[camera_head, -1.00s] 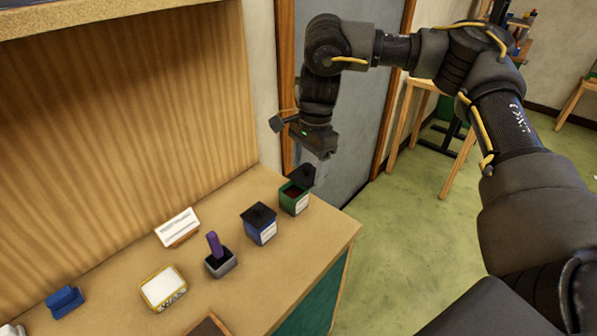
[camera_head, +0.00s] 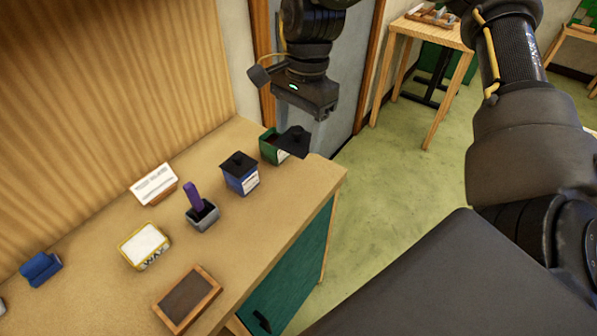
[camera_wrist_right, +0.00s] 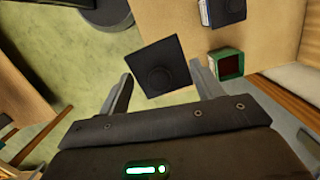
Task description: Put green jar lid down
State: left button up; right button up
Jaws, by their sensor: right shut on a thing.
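The green jar (camera_head: 268,146) stands open near the far right corner of the bench; it also shows with its dark inside in the right wrist view (camera_wrist_right: 228,65). Its lid (camera_head: 294,141) is black and square with a round knob. My right gripper (camera_head: 301,122) is shut on the lid, which shows between its fingers in the right wrist view (camera_wrist_right: 160,64). In the head view the lid overlaps the jar's right side and is tilted; I cannot tell whether they touch. The fingertips are hard to make out there. My left gripper is not in view.
On the bench (camera_head: 235,275) stand a lidded blue jar (camera_head: 241,179), a grey holder (camera_head: 205,219) with a purple handle, a white label card (camera_head: 154,184), a yellow-rimmed tin (camera_head: 145,246), a framed dark tray (camera_head: 187,298) and a blue block (camera_head: 40,268). Bare bench lies right of the blue jar.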

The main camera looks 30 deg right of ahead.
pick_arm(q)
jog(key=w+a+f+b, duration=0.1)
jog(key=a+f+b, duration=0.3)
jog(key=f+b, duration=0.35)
pick_arm(e)
jog(key=s+a+f+n, duration=0.3)
jog(key=s+a+f, duration=0.3)
jog(key=s, duration=0.3)
jog(key=p, duration=0.8)
send_over(296, 194)
jog(key=shift+g, duration=0.3)
jog(key=f, duration=0.8)
jog(key=shift+s+a+f, duration=0.1)
jog(key=shift+s+f, duration=0.3)
jog(key=shift+w+f, duration=0.35)
jog(key=shift+f, duration=0.05)
jog(key=shift+d+f, duration=0.15)
jog(key=shift+d, duration=0.1)
notch_tip(296, 194, down, 3)
jog(key=shift+w+r+p, duration=0.1)
jog(key=shift+w+p, duration=0.05)
jog(key=shift+p, duration=0.3)
jog(key=shift+d+f, duration=0.1)
jog(key=shift+f, duration=0.2)
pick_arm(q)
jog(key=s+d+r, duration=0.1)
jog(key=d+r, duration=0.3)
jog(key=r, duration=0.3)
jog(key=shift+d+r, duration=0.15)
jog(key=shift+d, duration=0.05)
